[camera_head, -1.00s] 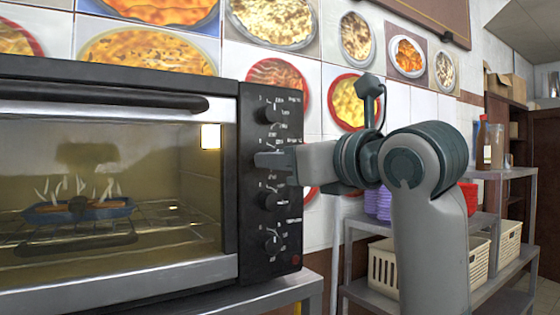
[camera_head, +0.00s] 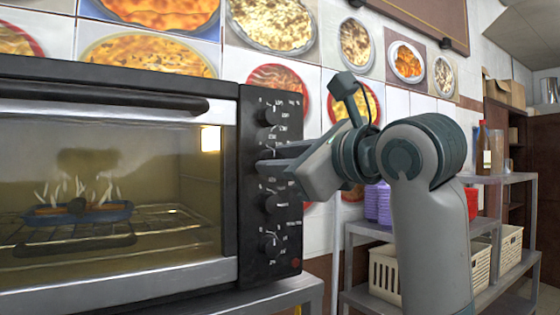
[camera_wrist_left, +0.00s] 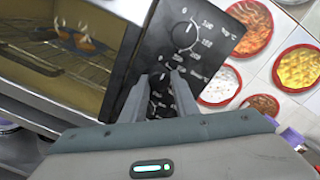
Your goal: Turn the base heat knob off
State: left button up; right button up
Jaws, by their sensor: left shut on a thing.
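The black toaster oven has a control panel (camera_head: 254,262) with a column of round knobs. My left gripper (camera_head: 264,160) reaches in from the right and is shut on the second knob from the top, taken here as the base heat knob. Its fingers hide most of that knob, and its label is not readable. The top knob (camera_head: 270,114) and the third knob (camera_head: 274,203) are clear of the fingers. My right gripper is not in view.
The oven's glass door (camera_head: 110,180) is closed, with a blue dish (camera_head: 78,213) on the rack inside. A metal shelf (camera_head: 488,222) with cream baskets (camera_head: 384,270) stands behind my arm. A tiled wall with food pictures is behind the oven.

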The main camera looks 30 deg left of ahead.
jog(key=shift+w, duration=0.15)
pick_arm(q)
jog(key=o, duration=1)
jog(key=shift+o, duration=0.3)
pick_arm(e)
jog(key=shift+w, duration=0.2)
pick_arm(q)
jog(key=shift+d, duration=0.1)
jog(key=p+v, duration=1.1)
jog(key=v, duration=0.6)
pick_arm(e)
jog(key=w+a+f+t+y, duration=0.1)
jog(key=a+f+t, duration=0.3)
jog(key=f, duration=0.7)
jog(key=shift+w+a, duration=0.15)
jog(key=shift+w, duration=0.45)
